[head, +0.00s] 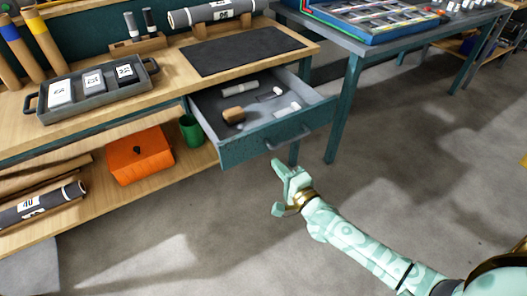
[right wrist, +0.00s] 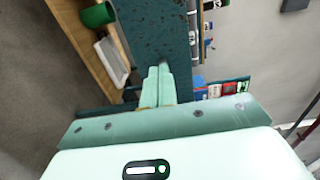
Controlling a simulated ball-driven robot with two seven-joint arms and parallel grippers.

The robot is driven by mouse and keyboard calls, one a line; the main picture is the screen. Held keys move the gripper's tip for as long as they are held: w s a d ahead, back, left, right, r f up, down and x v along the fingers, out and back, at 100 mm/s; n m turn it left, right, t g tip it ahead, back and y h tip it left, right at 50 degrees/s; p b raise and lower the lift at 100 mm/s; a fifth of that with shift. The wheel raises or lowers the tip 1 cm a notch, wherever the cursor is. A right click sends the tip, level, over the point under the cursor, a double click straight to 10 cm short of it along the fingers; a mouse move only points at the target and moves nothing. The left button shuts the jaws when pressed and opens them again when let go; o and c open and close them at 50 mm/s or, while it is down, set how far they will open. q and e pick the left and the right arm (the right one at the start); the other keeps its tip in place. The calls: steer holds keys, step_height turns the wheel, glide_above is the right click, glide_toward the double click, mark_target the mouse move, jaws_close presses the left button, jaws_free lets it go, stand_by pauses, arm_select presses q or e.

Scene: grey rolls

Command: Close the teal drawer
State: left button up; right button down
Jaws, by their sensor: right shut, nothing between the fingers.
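The teal drawer (head: 262,143) is pulled out of the wooden workbench, with its front panel and bar handle (head: 291,138) facing me. It holds a small brown block (head: 233,114) and several pale items. My right gripper (head: 277,164) is shut and empty, just in front of and below the drawer front, left of the handle. In the right wrist view its closed fingers (right wrist: 158,82) point at the speckled teal front (right wrist: 158,28). I cannot tell whether the fingertips touch it. My left gripper is not in view.
On the bench are a grey tray (head: 64,115) and a dark mat (head: 240,52). An orange box (head: 139,156) and green cup (head: 190,130) stand on the shelf left of the drawer. A second table (head: 349,95) stands at right. The floor before the drawer is clear.

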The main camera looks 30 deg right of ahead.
mark_target(259, 144)
steer(key=w, duration=0.2)
steer(key=w+b, duration=0.1)
steer(key=w, duration=0.3)
steer(key=shift+w+a+f+b, duration=0.2)
steer(key=shift+a+b, duration=0.05)
steer(key=shift+b, duration=0.15)
steer(key=shift+w, duration=0.35)
steer(key=shift+w+r, duration=0.1)
steer(key=shift+w, duration=0.25)
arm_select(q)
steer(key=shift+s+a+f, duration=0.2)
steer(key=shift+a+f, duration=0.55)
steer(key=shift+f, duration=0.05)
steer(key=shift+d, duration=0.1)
arm_select(e)
steer(key=shift+r, duration=0.1)
